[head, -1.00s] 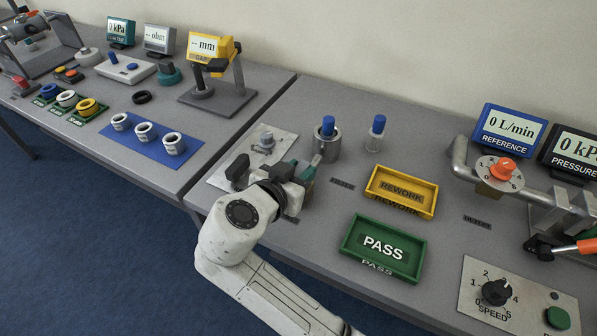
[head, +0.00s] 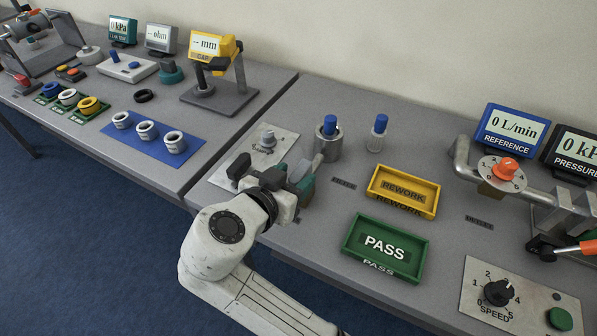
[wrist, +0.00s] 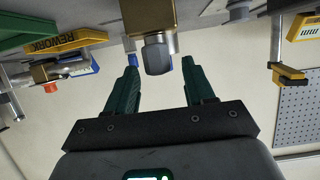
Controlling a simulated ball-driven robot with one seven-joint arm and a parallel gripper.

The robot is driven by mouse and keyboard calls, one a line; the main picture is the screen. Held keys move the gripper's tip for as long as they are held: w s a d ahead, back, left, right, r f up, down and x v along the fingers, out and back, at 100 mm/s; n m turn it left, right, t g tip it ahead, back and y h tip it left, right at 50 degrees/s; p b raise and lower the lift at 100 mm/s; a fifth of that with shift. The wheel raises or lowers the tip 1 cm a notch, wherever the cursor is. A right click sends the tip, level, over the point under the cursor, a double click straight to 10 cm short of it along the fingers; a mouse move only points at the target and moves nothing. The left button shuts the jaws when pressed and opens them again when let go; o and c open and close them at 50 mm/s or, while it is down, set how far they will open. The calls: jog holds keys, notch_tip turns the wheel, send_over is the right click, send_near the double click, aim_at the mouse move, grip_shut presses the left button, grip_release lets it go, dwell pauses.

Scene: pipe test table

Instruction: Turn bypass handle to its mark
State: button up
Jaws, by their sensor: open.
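My gripper (head: 272,170) is open above the near left part of the right-hand table. In the wrist view, its two teal fingers (wrist: 159,78) stand apart, with a dark grey faceted knob or handle end (wrist: 157,56) on a brass block (wrist: 150,18) between and beyond them. No contact with the fingers shows. In the head view my gripper mostly hides this part, and I cannot tell for sure that it is the bypass handle. Its mark is not readable. An orange knob (head: 506,167) on a round dial sits on the pipe at right.
A metal plate with a grey knob (head: 268,139) lies just behind my gripper. A metal cylinder with a blue top (head: 328,143), a yellow REWORK tray (head: 432,209) and a green PASS tray (head: 349,244) stand to its right. An orange-handled lever (head: 582,248) is far right.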

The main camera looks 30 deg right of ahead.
jog(key=v, duration=0.7)
jog(key=shift+a+r, duration=0.15)
jog(key=shift+a, duration=0.05)
jog(key=shift+s, duration=0.1)
